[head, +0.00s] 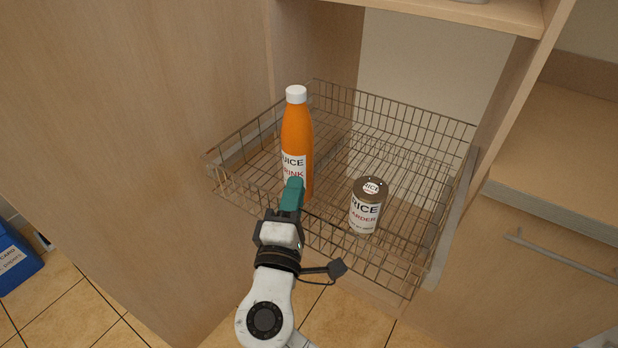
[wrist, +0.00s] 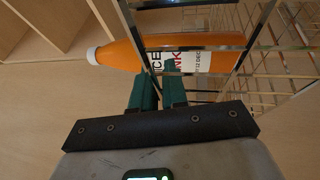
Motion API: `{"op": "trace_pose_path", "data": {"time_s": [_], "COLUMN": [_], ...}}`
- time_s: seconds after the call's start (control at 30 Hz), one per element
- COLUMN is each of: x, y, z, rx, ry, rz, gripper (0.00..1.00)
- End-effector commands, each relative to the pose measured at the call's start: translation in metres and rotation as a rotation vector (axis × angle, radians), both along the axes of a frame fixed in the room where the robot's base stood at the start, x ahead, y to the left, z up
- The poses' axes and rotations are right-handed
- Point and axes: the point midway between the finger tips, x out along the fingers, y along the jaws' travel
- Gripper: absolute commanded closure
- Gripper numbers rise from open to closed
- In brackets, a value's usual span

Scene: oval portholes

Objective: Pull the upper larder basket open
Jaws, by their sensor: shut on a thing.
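The upper larder basket (head: 410,215) is a brown wire basket standing out of a wooden cupboard, with its side rails showing. It holds an orange juice bottle (head: 297,135) with a white cap, upright at the front left, and a brown round tin (head: 366,207) labelled rice to its right. My gripper (head: 292,192), with teal fingers, is at the front side of the basket, just before the bottle. In the wrist view my gripper (wrist: 160,90) is shut on the basket's front wire; the exact grip is partly hidden. The bottle (wrist: 190,55) lies just beyond the fingers there.
A tall wooden panel (head: 130,130) stands left of the basket. A shelf (head: 470,12) is above it. At the right are a counter (head: 550,150) and a cabinet front with a bar handle (head: 560,255). A blue box (head: 15,255) stands on the tiled floor at the far left.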

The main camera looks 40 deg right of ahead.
Motion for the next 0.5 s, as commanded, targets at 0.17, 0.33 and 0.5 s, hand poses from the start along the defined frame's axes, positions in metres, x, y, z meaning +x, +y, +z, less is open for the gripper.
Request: {"op": "trace_pose_path", "data": {"time_s": [0.17, 0.33, 0.5], "x": [-0.007, -0.011, -0.013], "y": [0.019, 0.029, 0.034], "z": [-0.002, -0.002, -0.002], "rx": [0.002, 0.001, 0.000], "ry": [0.004, 0.004, 0.005], "rz": [0.000, -0.003, -0.003], "gripper": [1.00, 1.00, 1.00]}}
